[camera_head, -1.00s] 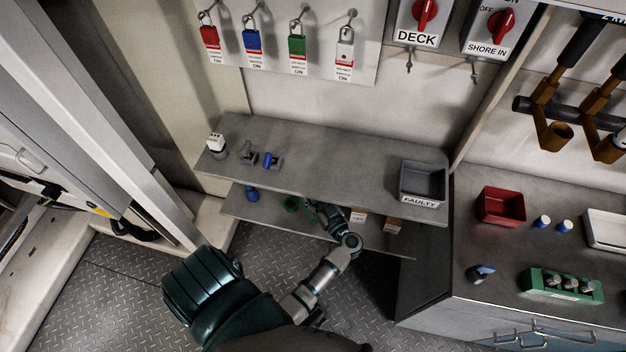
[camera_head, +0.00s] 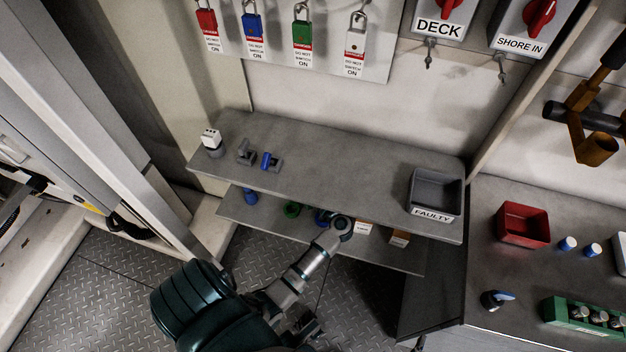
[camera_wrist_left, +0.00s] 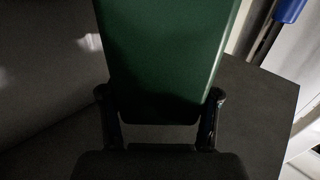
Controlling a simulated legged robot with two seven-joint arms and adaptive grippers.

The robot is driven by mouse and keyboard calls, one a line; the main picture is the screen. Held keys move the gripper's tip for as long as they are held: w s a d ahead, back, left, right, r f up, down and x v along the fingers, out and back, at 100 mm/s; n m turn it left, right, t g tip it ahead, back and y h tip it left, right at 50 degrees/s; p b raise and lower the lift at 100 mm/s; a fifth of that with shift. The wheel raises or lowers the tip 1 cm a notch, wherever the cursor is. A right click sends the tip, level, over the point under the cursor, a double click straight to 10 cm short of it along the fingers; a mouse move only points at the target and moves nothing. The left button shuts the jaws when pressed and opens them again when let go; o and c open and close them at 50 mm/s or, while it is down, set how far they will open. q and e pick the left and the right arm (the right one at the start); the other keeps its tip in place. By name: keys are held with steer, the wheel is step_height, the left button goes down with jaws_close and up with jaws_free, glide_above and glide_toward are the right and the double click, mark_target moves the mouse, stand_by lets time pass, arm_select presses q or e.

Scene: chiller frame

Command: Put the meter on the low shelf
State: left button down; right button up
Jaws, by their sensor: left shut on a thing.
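The low shelf (camera_head: 268,228) is a grey board under a wider grey upper shelf (camera_head: 330,178). My left arm reaches from below to the low shelf's front, with its wrist at the shelf edge. My left gripper (camera_wrist_left: 160,97) shows in the left wrist view, with a finger on each side of a dark green, flat-faced body (camera_wrist_left: 170,55), which I take for the meter. It is shut on that body. In the head view the gripper and the meter are hidden behind the wrist and under the upper shelf. My right gripper is not seen.
The grey FAULTY bin (camera_head: 436,194) stands on the upper shelf. A counter with a red bin (camera_head: 523,225) is at the right.

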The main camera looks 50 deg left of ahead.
mark_target(462, 323)
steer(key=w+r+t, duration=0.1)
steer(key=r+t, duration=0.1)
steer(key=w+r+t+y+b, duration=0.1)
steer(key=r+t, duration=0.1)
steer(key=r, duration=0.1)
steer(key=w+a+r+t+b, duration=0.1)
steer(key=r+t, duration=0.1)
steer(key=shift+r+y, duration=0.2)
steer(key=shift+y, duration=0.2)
arm_select(q)
steer(key=f, duration=0.2)
steer(key=shift+a+f, duration=0.2)
steer(key=shift+f, duration=0.15)
steer(key=shift+c, duration=2)
jaws_free()
steer(key=shift+a+f, duration=0.2)
steer(key=shift+a, duration=0.15)
steer(key=shift+o, duration=1.1)
steer(key=shift+a+f, duration=0.1)
steer(key=shift+a, duration=0.05)
steer(key=p+v, duration=0.2)
steer(key=v, duration=1)
steer(key=shift+d+r, duration=0.3)
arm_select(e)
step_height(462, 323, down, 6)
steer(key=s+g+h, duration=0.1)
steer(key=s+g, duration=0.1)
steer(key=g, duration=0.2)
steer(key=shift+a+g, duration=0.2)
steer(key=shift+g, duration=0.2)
